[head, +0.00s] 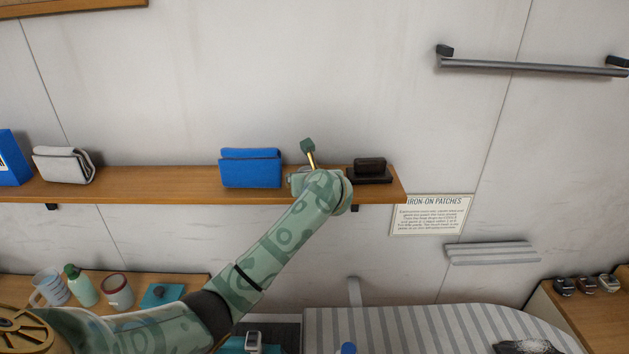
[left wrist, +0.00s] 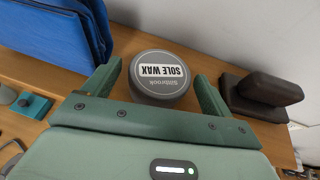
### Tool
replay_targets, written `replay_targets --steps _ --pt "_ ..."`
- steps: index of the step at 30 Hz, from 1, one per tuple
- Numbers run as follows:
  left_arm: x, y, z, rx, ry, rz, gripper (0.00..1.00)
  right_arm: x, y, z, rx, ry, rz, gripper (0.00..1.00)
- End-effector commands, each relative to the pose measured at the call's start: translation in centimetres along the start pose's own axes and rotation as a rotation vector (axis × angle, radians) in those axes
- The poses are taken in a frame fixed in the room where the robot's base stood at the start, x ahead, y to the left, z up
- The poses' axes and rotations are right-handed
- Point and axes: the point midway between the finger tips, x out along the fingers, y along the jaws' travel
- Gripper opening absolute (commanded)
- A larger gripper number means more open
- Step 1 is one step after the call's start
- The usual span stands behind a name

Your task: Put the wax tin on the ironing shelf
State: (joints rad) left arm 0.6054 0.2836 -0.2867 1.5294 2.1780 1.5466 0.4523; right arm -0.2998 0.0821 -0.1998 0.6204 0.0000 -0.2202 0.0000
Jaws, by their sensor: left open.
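The wax tin is a round grey tin with a white "SOLE WAX" label (left wrist: 160,77). In the left wrist view it rests on the wooden wall shelf (head: 120,178), which also shows in the left wrist view (left wrist: 130,40). My left gripper (left wrist: 157,72) is open, with one green finger on each side of the tin; gaps show between fingers and tin. In the head view my left arm reaches up to the shelf above the striped ironing board (head: 400,325), and my wrist hides the tin there. My right gripper is not in view.
On the shelf, a blue folded pouch (head: 251,168) stands left of the tin and a dark brush-like block (head: 370,172) right of it. A grey pouch (head: 64,165) is farther left. Lower left, a surface holds a mug (head: 118,291) and green bottle (head: 80,288).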

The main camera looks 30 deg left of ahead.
Motion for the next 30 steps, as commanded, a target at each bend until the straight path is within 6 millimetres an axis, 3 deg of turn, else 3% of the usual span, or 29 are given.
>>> replay_targets --steps 9,13,18,30 --pt "-7.4 -0.1 -0.2 -0.004 0.002 -0.004 0.85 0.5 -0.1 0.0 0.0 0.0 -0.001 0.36" --pt "-9.4 0.0 -0.1 -0.003 0.001 -0.002 0.85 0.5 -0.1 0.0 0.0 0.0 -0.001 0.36" --pt "-10.6 0.1 -0.1 -0.002 0.002 0.0 0.85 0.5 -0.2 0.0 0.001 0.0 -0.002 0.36" --pt "-10.6 0.1 -0.1 -0.001 0.001 0.001 0.85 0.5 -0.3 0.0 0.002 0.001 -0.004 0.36"
